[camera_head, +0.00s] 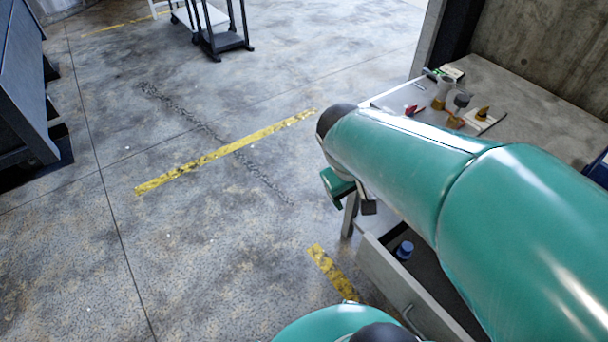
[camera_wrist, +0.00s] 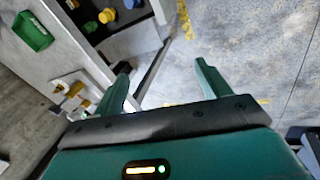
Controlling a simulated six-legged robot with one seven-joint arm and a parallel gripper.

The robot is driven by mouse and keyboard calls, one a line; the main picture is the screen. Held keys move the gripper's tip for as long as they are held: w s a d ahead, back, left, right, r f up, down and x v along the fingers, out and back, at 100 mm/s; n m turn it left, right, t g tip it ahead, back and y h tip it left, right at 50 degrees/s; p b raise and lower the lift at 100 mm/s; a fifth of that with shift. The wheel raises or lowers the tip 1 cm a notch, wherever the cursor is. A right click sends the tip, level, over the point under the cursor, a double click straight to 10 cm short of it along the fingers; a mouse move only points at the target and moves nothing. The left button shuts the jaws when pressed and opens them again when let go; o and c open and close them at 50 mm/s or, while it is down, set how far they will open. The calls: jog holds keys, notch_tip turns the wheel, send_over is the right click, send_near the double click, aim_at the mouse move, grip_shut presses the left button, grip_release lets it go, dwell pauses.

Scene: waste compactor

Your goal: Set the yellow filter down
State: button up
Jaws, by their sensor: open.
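My gripper (camera_wrist: 161,66) shows in the wrist view with its two green fingers spread apart and nothing between them. A round yellow piece (camera_wrist: 107,15), which looks like the yellow filter, lies in the open drawer (camera_wrist: 145,72), up and left of the fingers and apart from them. In the head view the drawer (camera_head: 385,275) shows only a blue-capped item (camera_head: 404,250); my arm hides the rest.
The grey worktop (camera_head: 520,85) holds a white board (camera_head: 484,122) with a yellow-topped item and several small items. A green tray (camera_wrist: 33,30) also shows there in the wrist view. Open floor lies left, with a yellow line (camera_head: 225,152) and a dark cart (camera_head: 222,40) behind.

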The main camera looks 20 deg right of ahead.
jog(key=s+a+r+t+y, duration=0.2)
jog(key=a+r+t+y, duration=0.1)
jog(key=a+r, duration=0.5)
jog(key=a+t, duration=0.1)
jog(key=a, duration=0.2)
jog(key=shift+a+y, duration=0.25)
jog(key=shift+y, duration=0.05)
jog(key=shift+s+d, duration=0.1)
jog(key=shift+d, duration=0.05)
